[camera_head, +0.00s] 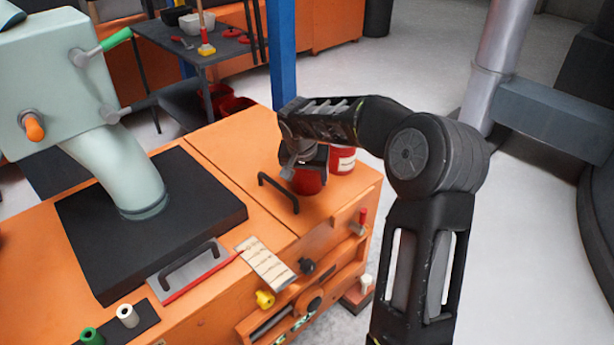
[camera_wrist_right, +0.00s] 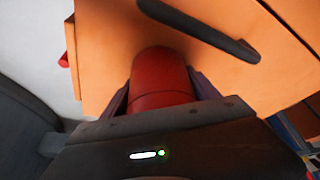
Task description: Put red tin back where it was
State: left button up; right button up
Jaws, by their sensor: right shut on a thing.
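My right gripper (camera_head: 306,164) is over the right end of the orange machine top and is shut on a red tin (camera_head: 309,182). In the right wrist view the red tin (camera_wrist_right: 160,80) sits between the two fingers (camera_wrist_right: 158,100), with the orange surface behind it. The gripper hides the upper part of the tin in the head view. I cannot tell whether the tin's base touches the surface. A second red tin with a white label (camera_head: 343,160) stands just right of it, partly hidden by my arm. My left gripper is not in view.
A black bar handle (camera_head: 279,191) rises from the orange machine top (camera_head: 232,150) just left of the held tin; it also shows in the wrist view (camera_wrist_right: 200,28). A pale grey machine column (camera_head: 118,165) stands on a black plate at left. A blue post (camera_head: 282,60) stands behind.

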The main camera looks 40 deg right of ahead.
jog(key=o, duration=1.5)
jog(key=shift+f, duration=0.1)
jog(key=shift+s+a+r+p, duration=0.1)
jog(key=shift+r+p, duration=0.2)
jog(key=shift+r, duration=0.25)
jog(key=p+v, duration=0.2)
jog(key=v, duration=0.9)
jog(key=shift+p, duration=0.4)
jog(key=shift+s, duration=0.15)
